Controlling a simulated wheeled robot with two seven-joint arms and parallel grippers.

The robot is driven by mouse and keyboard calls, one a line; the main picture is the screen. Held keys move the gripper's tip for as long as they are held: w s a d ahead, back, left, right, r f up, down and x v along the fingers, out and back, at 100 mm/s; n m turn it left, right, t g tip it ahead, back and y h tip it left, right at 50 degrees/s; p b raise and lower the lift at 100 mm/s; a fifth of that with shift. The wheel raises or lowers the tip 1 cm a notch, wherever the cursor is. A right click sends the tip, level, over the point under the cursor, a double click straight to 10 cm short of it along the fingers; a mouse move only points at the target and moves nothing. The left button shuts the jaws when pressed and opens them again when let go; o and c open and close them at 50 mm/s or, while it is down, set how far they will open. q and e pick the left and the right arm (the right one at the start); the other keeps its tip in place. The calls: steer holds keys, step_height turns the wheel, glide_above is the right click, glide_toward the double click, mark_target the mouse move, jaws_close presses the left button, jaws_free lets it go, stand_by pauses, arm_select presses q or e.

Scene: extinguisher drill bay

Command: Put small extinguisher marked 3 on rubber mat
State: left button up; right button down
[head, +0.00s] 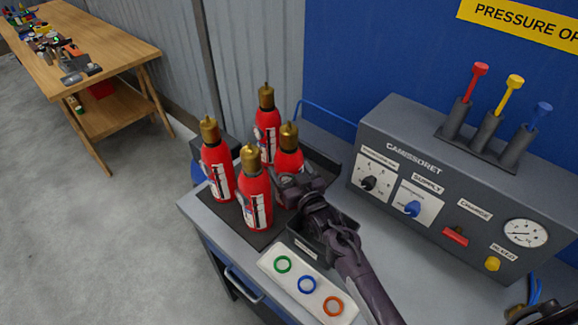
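Several small red extinguishers with brass tops stand upright in a cluster on the bench: one at left (216,168), one at the back (267,128), one in front (254,195) and one at right (288,163). Their labels are too small to read, so I cannot tell which is marked 3. A dark flat surface (262,237), possibly the rubber mat, lies under the front ones. My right gripper (290,187) is at the lower part of the right extinguisher and partly hides it. Its fingers are unclear, so I cannot tell whether they grip it. My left gripper is not in view.
A grey control box (440,160) with knobs, a gauge and coloured levers stands at right. A white strip with green, blue and orange rings (307,284) lies at the bench front. A dark bin (312,246) is under my arm. A wooden table (110,50) stands far left.

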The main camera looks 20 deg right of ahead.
steer(key=shift+w+r, duration=0.1)
steer(key=shift+r, duration=0.3)
steer(key=c, duration=0.6)
jaws_free()
steer(key=shift+f, duration=0.5)
steer(key=o, duration=0.4)
steer(key=shift+s+r, duration=0.1)
steer(key=shift+s, duration=0.1)
steer(key=shift+o, duration=0.2)
steer(key=s+d+b, duration=0.1)
steer(key=s+b, duration=0.1)
steer(key=s, duration=0.5)
steer(key=shift+s+d, duration=0.2)
steer(key=shift+r, duration=0.1)
